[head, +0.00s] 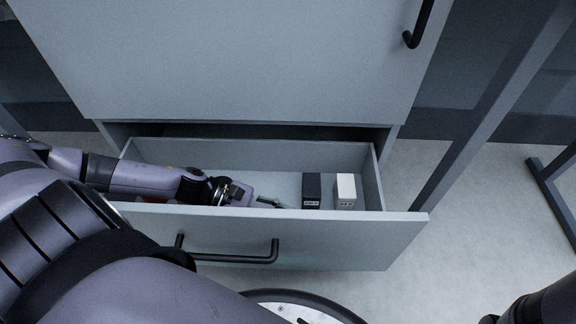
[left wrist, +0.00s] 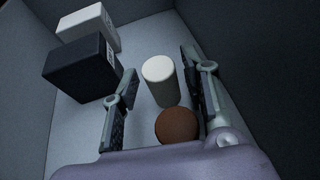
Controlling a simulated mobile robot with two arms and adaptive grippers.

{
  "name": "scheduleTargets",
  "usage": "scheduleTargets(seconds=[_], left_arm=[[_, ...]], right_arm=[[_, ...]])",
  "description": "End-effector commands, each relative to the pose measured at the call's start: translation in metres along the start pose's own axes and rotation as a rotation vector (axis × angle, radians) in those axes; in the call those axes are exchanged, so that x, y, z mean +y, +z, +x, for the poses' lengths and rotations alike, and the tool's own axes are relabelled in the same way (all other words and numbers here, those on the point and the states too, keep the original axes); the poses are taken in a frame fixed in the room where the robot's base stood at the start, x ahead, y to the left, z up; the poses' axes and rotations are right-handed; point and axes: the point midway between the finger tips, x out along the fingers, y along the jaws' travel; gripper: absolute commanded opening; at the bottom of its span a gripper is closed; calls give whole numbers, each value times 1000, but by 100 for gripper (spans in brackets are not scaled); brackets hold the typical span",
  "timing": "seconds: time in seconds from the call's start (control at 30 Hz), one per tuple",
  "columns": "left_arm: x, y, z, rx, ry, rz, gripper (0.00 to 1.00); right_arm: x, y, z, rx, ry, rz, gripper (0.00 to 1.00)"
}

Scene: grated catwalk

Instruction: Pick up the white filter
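In the left wrist view a white cylinder (left wrist: 160,81), which looks like the white filter, stands in the drawer between the two fingers of my left gripper (left wrist: 159,65). The fingers are open, with a gap on each side of the cylinder. A brown round-topped object (left wrist: 177,126) sits nearer the palm, also between the fingers. In the head view my left gripper (head: 270,202) reaches low into the open drawer from the left. The cylinder and the brown object are hidden there. My right gripper is out of view.
The grey drawer (head: 340,230) is pulled open, its front wall and handle facing me. A black box (head: 311,188) and a white box (head: 346,190) stand at its right, just beyond my left gripper. The drawer walls enclose the left arm closely.

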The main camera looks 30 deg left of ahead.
Motion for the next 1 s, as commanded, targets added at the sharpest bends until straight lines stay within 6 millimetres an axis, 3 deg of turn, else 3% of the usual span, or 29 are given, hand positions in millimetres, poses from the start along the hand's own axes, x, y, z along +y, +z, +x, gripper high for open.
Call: scheduleTargets(seconds=[0.47, 0.9, 1.0], left_arm=[[0, 0, 0, 0, 0, 0, 8], [4, 11, -4, 0, 2, 1, 8], [10, 22, -8, -1, 4, 2, 8]], right_arm=[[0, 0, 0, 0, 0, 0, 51], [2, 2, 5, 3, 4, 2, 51], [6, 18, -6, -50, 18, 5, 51]])
